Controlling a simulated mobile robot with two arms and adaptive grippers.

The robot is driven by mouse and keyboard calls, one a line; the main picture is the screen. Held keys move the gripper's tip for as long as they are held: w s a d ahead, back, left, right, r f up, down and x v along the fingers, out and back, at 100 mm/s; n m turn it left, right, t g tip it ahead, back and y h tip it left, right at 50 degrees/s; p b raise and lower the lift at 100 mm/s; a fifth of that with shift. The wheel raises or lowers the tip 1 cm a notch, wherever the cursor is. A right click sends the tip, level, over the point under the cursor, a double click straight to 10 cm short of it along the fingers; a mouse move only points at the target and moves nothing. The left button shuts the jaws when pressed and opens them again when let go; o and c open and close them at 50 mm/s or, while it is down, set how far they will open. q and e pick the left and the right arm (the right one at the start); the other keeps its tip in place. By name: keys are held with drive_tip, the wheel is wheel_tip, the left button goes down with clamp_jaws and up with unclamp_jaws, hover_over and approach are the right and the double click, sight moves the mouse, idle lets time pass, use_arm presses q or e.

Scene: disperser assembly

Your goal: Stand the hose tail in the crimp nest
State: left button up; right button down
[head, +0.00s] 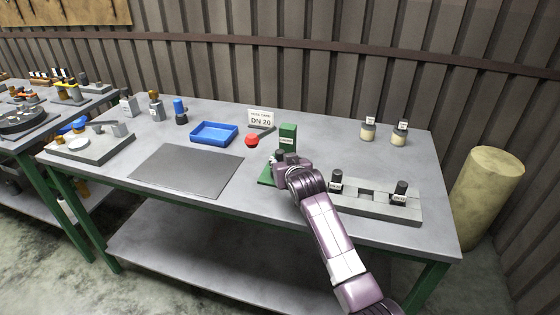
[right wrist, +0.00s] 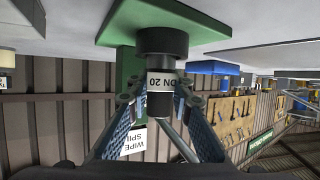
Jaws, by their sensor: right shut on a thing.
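The hose tail (right wrist: 160,82) is a dark cylinder with a white "DN 20" label, seen in the inverted right wrist view. My right gripper (right wrist: 158,100) is shut on it, one finger on each side. Its lower end meets a wider black round part (right wrist: 162,42), seemingly the crimp nest, on the green base (right wrist: 118,28). The tail looks upright and in line with it; how deep it sits is hidden. In the head view my right gripper (head: 281,162) is at the green press (head: 287,138) and hides the tail. My left gripper is out of view.
A red ball handle (head: 252,141) and a "DN 20" sign (head: 261,119) stand beside the press. A grey rack (head: 372,207) with two dark labelled pieces is to the right. A blue tray (head: 214,142) and grey mat (head: 160,182) lie left. Two jars (head: 368,132) stand at back right.

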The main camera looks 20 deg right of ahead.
drive_tip(key=shift+f, duration=0.1)
drive_tip(key=c, duration=1.7)
unclamp_jaws()
drive_tip(key=shift+f, duration=0.15)
drive_tip(key=shift+r, duration=0.25)
drive_tip(key=v, duration=1.2)
drive_tip(key=shift+s+d+f, duration=0.1)
